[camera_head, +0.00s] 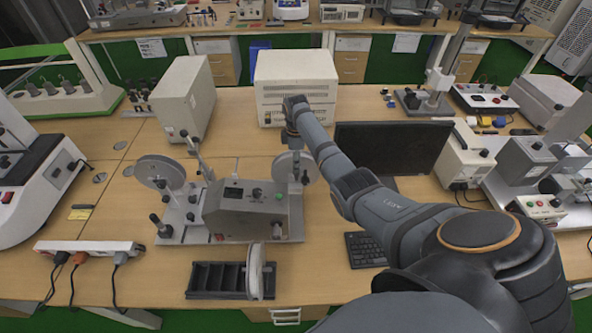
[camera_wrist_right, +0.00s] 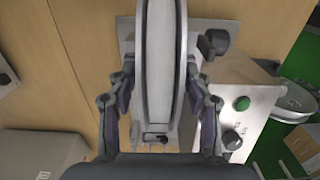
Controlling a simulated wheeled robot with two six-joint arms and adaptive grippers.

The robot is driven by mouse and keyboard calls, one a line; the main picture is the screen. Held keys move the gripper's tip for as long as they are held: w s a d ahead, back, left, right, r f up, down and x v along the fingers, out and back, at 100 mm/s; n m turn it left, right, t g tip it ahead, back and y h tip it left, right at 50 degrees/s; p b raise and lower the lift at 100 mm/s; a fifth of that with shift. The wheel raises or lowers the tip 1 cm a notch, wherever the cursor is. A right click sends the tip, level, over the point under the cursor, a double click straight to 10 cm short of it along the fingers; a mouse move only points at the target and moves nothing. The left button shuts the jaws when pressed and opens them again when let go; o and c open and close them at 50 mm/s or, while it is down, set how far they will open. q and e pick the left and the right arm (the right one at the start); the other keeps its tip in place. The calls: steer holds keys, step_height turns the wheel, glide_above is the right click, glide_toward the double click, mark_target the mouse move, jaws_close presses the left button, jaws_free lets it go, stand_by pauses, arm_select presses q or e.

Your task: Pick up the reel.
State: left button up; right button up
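A grey disc-shaped reel (camera_head: 307,167) is mounted at the right end of the grey winding machine (camera_head: 250,210). My right gripper (camera_head: 296,150) is above it, small and partly merged with the arm in the head view. In the right wrist view, the reel (camera_wrist_right: 165,70) stands edge-on between the two fingers of my right gripper (camera_wrist_right: 160,75). The fingers are spread, one on each side, with a narrow gap visible at the left; contact on the right side is unclear. Another reel (camera_head: 159,172) is on the machine's left side. A third reel (camera_head: 255,271) stands in the black rack (camera_head: 217,279). My left gripper is out of view.
A cream box (camera_head: 297,83) stands behind my right gripper, and a monitor (camera_head: 390,150) and keyboard (camera_head: 366,249) are to its right. A power strip (camera_head: 88,247) lies at the front left. The wooden table is bare between the strip and the rack.

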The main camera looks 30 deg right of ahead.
jaws_close()
stand_by(0.3)
steer(key=shift+r, duration=0.1)
step_height(320, 180, up, 9)
steer(key=b, duration=0.3)
steer(key=shift+w+r, duration=0.1)
steer(key=shift+r, duration=0.05)
step_height(320, 180, up, 9)
steer(key=p, duration=0.7)
steer(key=shift+f, duration=0.2)
steer(key=shift+f, duration=0.1)
